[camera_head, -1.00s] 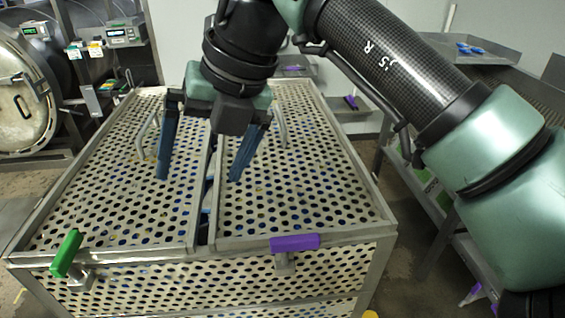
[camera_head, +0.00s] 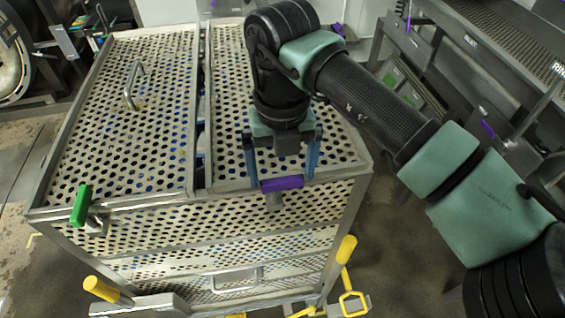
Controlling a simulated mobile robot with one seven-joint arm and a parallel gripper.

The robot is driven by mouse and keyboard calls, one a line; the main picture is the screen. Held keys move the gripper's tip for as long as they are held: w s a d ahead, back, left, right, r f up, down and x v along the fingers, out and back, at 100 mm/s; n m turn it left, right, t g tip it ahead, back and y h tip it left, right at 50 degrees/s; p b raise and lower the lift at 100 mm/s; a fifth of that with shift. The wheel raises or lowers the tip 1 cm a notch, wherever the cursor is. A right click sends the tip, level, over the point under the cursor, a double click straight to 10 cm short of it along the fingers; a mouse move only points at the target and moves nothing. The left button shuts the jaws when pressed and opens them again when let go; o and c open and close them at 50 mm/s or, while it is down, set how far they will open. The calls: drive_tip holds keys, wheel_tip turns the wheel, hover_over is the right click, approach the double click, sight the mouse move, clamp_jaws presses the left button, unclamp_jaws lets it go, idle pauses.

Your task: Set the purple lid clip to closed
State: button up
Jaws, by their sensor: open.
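The purple lid clip (camera_head: 283,184) is on the front rim of the perforated metal crate, right of the middle. Its purple handle lies roughly level along the rim, with a metal bracket below it. My gripper (camera_head: 282,180) points down just above and behind the clip. Its two blue fingers are spread wide and empty, one near each end of the handle. I cannot tell whether either finger touches the clip. The perforated lid (camera_head: 225,110) under my arm lies flat on the crate.
A green clip (camera_head: 81,205) stands steeply tilted at the crate's front left. A second perforated lid (camera_head: 130,130) with a metal handle covers the left half. Yellow-ended levers (camera_head: 105,290) stick out low in front. A metal rack (camera_head: 480,70) stands at the right.

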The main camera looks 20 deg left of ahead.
drive_tip(key=shift+f, duration=0.8)
drive_tip(key=c, duration=1)
